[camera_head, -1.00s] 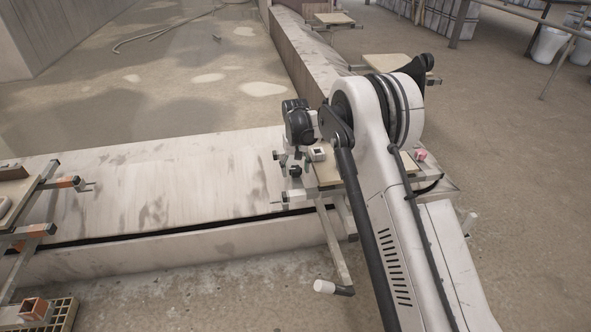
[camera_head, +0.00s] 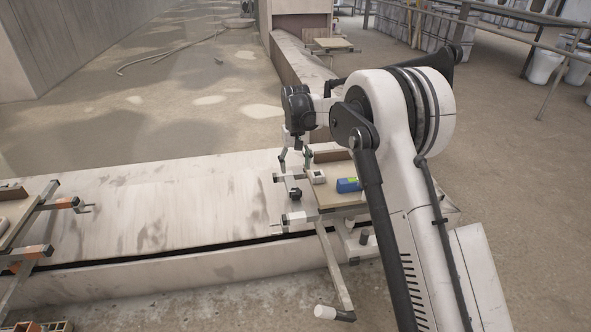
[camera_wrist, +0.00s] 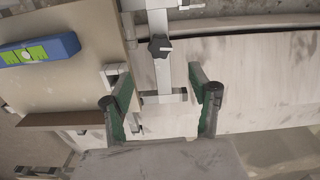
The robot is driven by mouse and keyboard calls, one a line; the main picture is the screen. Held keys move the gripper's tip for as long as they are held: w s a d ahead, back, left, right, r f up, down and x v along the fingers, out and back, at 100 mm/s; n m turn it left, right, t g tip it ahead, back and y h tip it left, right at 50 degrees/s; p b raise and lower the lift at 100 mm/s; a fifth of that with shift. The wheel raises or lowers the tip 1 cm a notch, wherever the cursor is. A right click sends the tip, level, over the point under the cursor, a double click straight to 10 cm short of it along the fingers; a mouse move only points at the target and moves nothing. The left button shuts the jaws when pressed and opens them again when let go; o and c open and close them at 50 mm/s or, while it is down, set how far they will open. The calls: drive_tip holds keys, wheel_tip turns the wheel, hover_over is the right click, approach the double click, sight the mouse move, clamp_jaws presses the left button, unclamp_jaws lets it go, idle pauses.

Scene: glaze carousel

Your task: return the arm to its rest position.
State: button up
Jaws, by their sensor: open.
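My gripper (camera_head: 295,157) hangs below its dark wrist joint, at the left edge of a clamped board (camera_head: 334,198) on the pale track. In the wrist view my gripper (camera_wrist: 160,105) shows two dark and green fingers spread wide apart, with nothing between them. Below them show a metal clamp frame with a black knob (camera_wrist: 160,47) and the pale track. My arm comes up from the lower right of the head view, bends at a large white joint and covers the right part of the board.
Another clamp carriage (camera_head: 30,230) stands at left. The track (camera_head: 170,195) between them is clear. A rail (camera_head: 535,50) and white buckets (camera_head: 545,66) stand at upper right.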

drive_tip(key=shift+r, duration=0.1)
drive_tip(key=s+d+r+m+t, duration=0.1)
drive_tip(key=s+d+r+t, duration=0.1)
drive_tip(key=s+d+r, duration=0.75)
drive_tip(key=s+d+r+m+t, duration=0.1)
drive_tip(key=s+d+r+t, duration=0.1)
drive_tip(key=s+d+r, duration=0.7)
drive_tip(key=s+d+f+m+t, duration=0.1)
drive_tip(key=s+d+t, duration=0.15)
drive_tip(key=s, duration=1.15)
drive_tip(key=s+d+f+m+t, duration=0.1)
drive_tip(key=s+d, duration=0.2)
drive_tip(key=s, duration=1.1)
wheel_tip(320, 180, up, 13)
drive_tip(key=p, duration=1.2)
drive_tip(key=shift+w+f, duration=0.2)
drive_tip(key=shift+w, duration=0.1)
